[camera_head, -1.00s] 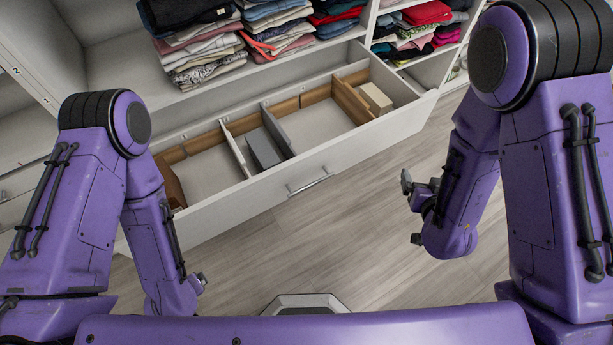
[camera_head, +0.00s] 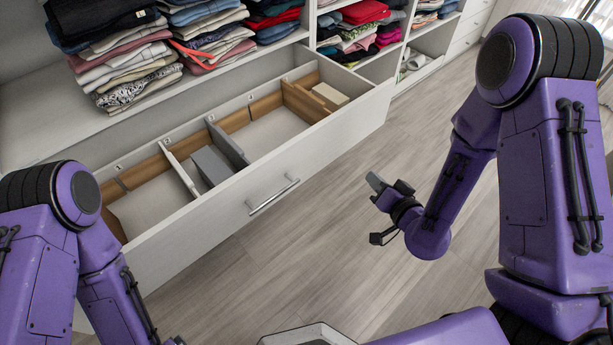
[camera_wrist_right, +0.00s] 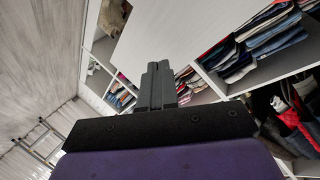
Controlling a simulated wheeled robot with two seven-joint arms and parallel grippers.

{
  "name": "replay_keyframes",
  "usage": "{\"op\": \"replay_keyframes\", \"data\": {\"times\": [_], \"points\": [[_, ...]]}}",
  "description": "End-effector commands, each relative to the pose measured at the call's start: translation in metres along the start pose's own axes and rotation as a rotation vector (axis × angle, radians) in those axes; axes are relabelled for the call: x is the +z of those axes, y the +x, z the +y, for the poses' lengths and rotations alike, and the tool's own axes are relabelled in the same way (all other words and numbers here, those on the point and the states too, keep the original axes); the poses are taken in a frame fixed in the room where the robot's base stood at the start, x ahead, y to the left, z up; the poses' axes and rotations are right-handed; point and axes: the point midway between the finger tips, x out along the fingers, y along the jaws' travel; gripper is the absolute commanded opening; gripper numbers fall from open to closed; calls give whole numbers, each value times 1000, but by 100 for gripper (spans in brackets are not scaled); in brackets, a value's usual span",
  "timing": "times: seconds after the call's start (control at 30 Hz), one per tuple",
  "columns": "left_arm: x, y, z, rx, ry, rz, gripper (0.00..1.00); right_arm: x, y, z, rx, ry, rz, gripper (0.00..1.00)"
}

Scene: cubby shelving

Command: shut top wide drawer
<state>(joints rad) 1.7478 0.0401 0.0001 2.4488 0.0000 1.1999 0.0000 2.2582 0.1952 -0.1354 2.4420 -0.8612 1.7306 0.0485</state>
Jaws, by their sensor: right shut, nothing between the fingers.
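The wide white drawer (camera_head: 330,138) is pulled out below the clothes shelf in the head view. Its inside, with wood-toned and grey dividers, is visible. A silver bar handle (camera_head: 273,196) is on its front. My right gripper (camera_head: 375,184) is to the right of the handle, apart from the drawer front, over the floor. In the right wrist view its fingers (camera_wrist_right: 156,84) are together with nothing between them. A pale panel, which may be the drawer front, lies beyond them. My left arm is at the lower left; its gripper is almost wholly cut off by the bottom edge.
Folded clothes (camera_head: 150,65) fill the shelf above the drawer. A grey box (camera_head: 211,165) and a beige box (camera_head: 330,95) lie inside the drawer. More cubbies stand further right. Clear wooden floor (camera_head: 310,245) lies in front of the drawer.

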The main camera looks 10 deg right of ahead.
Motion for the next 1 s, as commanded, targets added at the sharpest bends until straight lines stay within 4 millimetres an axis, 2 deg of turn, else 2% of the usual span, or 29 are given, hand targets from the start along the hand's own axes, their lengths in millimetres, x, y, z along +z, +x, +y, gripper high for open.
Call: {"op": "replay_keyframes", "data": {"times": [0.03,0.1,0.2,0.3,0.47,1.0], "points": [[13,32,3,0,0,0,93,20,12,6,-109,164,3,0],[15,36,4,0,0,1,93,19,12,-14,-260,386,-36,0],[11,27,3,1,0,1,93,11,1,-46,-417,643,-140,0],[10,26,3,1,0,1,93,11,-4,-57,-462,791,-200,0],[10,24,2,0,0,1,93,10,6,-62,-459,831,-210,0],[7,18,2,0,0,1,93,11,103,-114,-459,827,-208,0]]}}
